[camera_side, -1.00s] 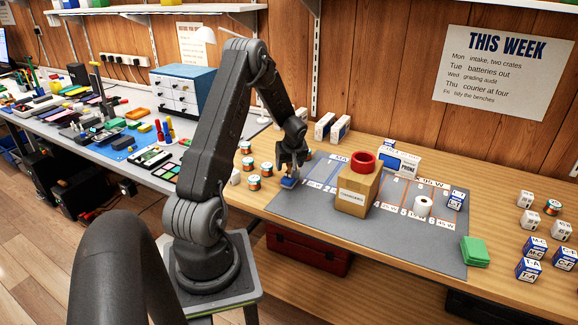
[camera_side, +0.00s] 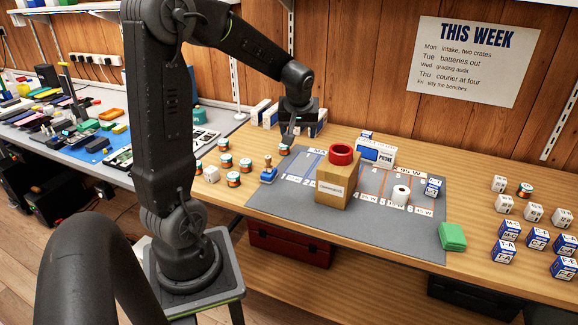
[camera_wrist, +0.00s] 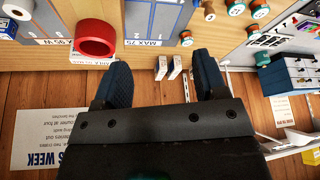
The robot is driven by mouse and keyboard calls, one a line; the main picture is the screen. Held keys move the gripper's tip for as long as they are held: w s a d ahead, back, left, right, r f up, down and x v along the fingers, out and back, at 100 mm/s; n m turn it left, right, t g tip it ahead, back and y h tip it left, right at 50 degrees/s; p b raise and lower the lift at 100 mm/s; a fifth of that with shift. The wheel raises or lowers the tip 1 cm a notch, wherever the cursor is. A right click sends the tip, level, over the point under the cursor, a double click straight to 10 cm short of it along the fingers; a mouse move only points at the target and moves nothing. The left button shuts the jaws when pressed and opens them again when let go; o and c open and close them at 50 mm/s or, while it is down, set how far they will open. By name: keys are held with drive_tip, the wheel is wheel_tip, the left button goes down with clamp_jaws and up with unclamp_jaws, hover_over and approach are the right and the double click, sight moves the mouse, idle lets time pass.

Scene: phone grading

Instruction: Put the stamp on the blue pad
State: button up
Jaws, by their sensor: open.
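The stamp (camera_side: 268,161), with a wooden handle, stands upright on what looks like the blue pad (camera_side: 267,178), at the left edge of the grey mat (camera_side: 274,206). Its small size makes the exact contact hard to see. In the wrist view the round wooden handle (camera_wrist: 209,13) seems to show at the top. My gripper (camera_side: 290,137) is above and behind the stamp, apart from it, near the back of the bench. In the wrist view its two fingers (camera_wrist: 160,82) are spread wide with nothing between them.
Several spools (camera_side: 226,160) and a white cube (camera_side: 212,174) lie left of the stamp. A cardboard box (camera_side: 333,188) bearing a red ring (camera_side: 341,154) stands on the mat. White boxes (camera_side: 262,112) stand by the wall near my gripper. The mat's front is clear.

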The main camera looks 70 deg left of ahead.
drive_tip(key=s+d+r+m+t+h, duration=0.1)
drive_tip(key=s+d+m, duration=0.3)
drive_tip(key=d, duration=0.5)
drive_tip(key=s+d+r+m+t+h, duration=0.1)
drive_tip(key=s+d+r+m, duration=0.2)
drive_tip(key=d, duration=0.5)
drive_tip(key=s+d+r+m+t+h, duration=0.1)
drive_tip(key=s+d+r+m+h, duration=0.1)
drive_tip(key=s+d+m, duration=0.3)
drive_tip(key=d+m, duration=0.1)
drive_tip(key=d, duration=0.3)
drive_tip(key=shift+s+d+r+t, duration=0.15)
drive_tip(key=shift+d+r+t, duration=0.15)
drive_tip(key=shift+d+r, duration=0.1)
